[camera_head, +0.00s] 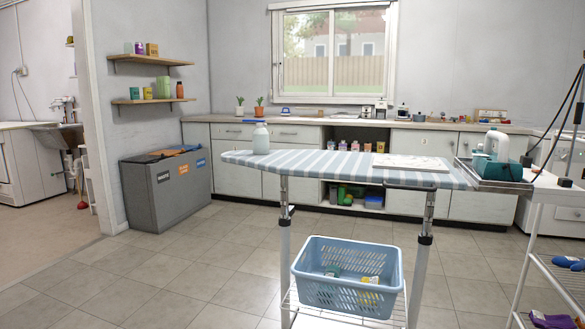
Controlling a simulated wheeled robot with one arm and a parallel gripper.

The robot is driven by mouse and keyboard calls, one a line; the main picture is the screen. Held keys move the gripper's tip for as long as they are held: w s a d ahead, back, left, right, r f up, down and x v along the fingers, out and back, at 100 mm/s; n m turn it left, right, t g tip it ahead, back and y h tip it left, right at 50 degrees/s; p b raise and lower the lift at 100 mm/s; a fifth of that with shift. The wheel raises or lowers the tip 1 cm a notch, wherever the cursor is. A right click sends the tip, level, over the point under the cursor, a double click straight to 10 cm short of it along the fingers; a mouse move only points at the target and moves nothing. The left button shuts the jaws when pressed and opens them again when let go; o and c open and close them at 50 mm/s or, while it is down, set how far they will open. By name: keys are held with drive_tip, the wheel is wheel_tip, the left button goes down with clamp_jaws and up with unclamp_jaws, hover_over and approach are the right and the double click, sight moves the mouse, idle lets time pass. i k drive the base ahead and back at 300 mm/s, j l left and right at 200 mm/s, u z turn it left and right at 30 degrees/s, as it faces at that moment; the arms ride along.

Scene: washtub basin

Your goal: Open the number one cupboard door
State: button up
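A row of white cupboards runs under the counter (300,121) along the back wall. The doors I can see look shut. The ironing board hides parts of several fronts. My gripper is not in view.
A grey bin (166,187) stands at left. Tiled floor (190,270) is clear at left.

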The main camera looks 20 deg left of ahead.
sight(229, 178)
drive_tip(key=i+j+u, duration=0.85)
drive_tip(key=u, duration=0.15)
drive_tip(key=i+j+u, duration=0.3)
drive_tip(key=u, duration=0.15)
drive_tip(key=i+j+u, duration=0.1)
drive_tip(key=i+u, duration=0.75)
drive_tip(key=i, duration=0.15)
drive_tip(key=i+z, duration=0.35)
drive_tip(key=i, duration=0.25)
drive_tip(key=i+j+z, duration=0.15)
drive_tip(key=i+z, duration=0.25)
drive_tip(key=i, duration=0.15)
drive_tip(key=i+l+z, duration=0.2)
drive_tip(key=i+z, duration=0.5)
drive_tip(key=i, duration=0.25)
drive_tip(key=i+j+z, duration=0.1)
drive_tip(key=i+z, duration=0.3)
drive_tip(key=i+j+z, duration=0.15)
drive_tip(key=i, duration=0.3)
drive_tip(key=i+j+z, duration=0.1)
drive_tip(key=i, duration=0.35)
drive_tip(key=i+j+z, duration=0.15)
drive_tip(key=i, duration=0.3)
drive_tip(key=i+j+z, duration=0.1)
drive_tip(key=i+j, duration=0.2)
drive_tip(key=i+j+z, duration=0.5)
drive_tip(key=i+j, duration=0.2)
